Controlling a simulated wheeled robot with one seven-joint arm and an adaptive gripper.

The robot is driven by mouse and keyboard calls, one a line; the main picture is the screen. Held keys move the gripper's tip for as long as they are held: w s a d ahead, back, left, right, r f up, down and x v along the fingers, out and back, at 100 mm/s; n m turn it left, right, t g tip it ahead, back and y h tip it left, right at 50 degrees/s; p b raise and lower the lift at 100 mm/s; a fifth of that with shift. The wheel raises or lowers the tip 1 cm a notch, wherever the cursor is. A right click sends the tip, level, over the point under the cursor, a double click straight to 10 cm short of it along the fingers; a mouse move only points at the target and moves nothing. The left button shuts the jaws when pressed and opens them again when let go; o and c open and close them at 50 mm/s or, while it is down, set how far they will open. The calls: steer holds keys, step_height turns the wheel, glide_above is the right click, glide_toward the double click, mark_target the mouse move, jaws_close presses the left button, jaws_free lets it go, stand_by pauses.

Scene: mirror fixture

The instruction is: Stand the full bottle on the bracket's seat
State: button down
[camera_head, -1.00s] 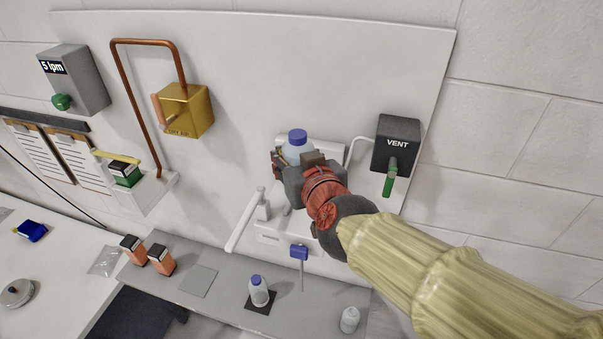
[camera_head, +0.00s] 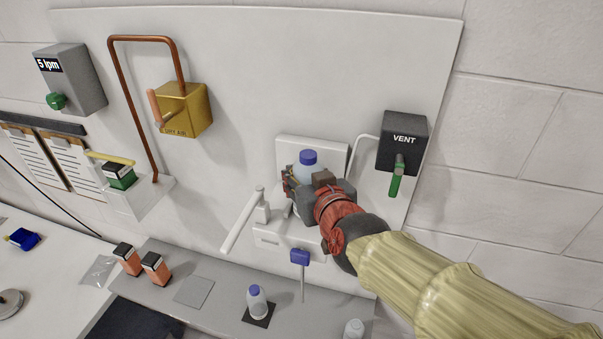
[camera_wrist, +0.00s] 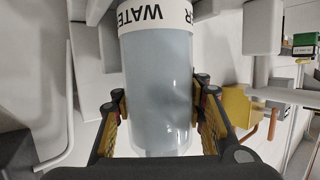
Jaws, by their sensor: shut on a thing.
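My gripper (camera_head: 305,189) is shut around the body of a clear bottle with a blue cap (camera_head: 307,166), which it holds upright in front of the wall panel. In the wrist view the bottle (camera_wrist: 157,90) shows a white band reading "WATER" and greyish-blue contents, with a finger of my gripper (camera_wrist: 157,108) on each side. The white bracket (camera_head: 290,146) is on the panel behind the bottle, and its lower part (camera_head: 270,238) shows below my gripper. My gripper and the bottle hide much of the seat, so I cannot tell whether the bottle's base touches it.
A white bar handle (camera_head: 240,222) sticks out left of the bracket. The black VENT box (camera_head: 403,140) with a green lever is to the right. Below, a second blue-capped bottle (camera_head: 257,303) stands on a black square, beside a blue-headed post (camera_head: 300,258). A brass valve box (camera_head: 186,112) is upper left.

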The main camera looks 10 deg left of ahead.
steer(key=shift+f, duration=0.15)
steer(key=c, duration=1.1)
jaws_free()
steer(key=shift+f, duration=0.1)
steer(key=shift+o, duration=0.2)
